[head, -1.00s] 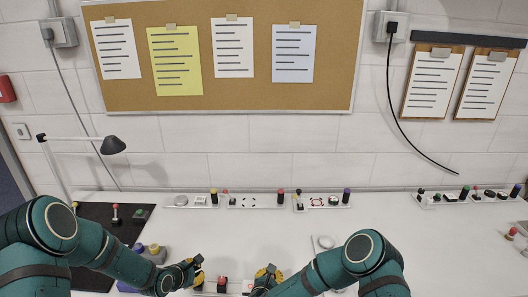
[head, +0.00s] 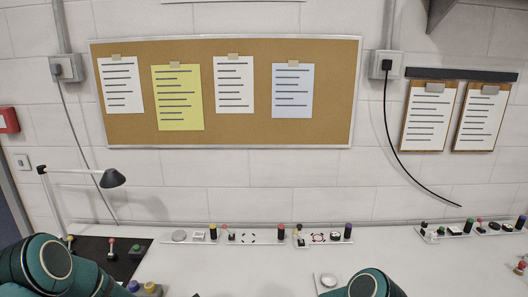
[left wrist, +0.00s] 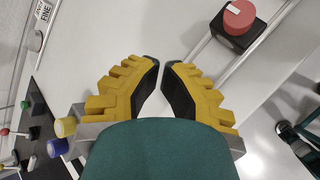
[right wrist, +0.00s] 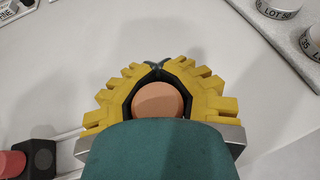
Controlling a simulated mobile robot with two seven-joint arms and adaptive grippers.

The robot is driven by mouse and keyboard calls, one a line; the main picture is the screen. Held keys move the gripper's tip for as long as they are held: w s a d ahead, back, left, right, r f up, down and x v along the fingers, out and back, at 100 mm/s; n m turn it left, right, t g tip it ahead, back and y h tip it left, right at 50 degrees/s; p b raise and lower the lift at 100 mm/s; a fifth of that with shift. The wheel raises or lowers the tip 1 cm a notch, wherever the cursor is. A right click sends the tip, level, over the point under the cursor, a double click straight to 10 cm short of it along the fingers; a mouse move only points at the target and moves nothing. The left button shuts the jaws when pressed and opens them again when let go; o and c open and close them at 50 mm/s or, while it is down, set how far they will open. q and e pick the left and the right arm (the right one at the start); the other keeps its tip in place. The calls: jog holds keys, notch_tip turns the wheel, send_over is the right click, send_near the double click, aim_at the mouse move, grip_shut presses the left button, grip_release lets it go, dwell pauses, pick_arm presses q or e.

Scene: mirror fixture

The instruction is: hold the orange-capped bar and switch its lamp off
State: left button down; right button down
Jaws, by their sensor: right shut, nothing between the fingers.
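An orange round cap (right wrist: 158,100) shows in the right wrist view, framed by the fingers of my right gripper (right wrist: 157,68). Those fingertips meet just beyond the cap and hold nothing. A red button (left wrist: 239,16) on a black block (left wrist: 232,38) is at the upper right in the left wrist view. It also shows at the lower left in the right wrist view, with pale rods (right wrist: 68,135) running from the block towards my right gripper. My left gripper (left wrist: 161,63) has a narrow, empty gap between its fingertips, above the white table. No lamp on the bar is discernible.
Several small fixtures on white trays (head: 265,239) line the back of the table. A dark mat (head: 95,250) lies at the left, beside a desk lamp (head: 112,178). Yellow- and blue-topped posts (left wrist: 65,127) stand close to my left gripper. Labelled round pieces (right wrist: 280,8) are at the upper right in the right wrist view.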

pick_arm(q)
jog(key=shift+f, duration=0.2)
jog(key=shift+s+f, duration=0.1)
jog(key=shift+f, duration=0.2)
pick_arm(e)
jog(key=shift+r, duration=0.1)
dwell(0.3)
pick_arm(q)
jog(key=shift+a+r, duration=0.1)
jog(key=shift+r, duration=3.3)
pick_arm(e)
jog(key=c, duration=1.1)
grip_release()
jog(key=shift+o, duration=0.2)
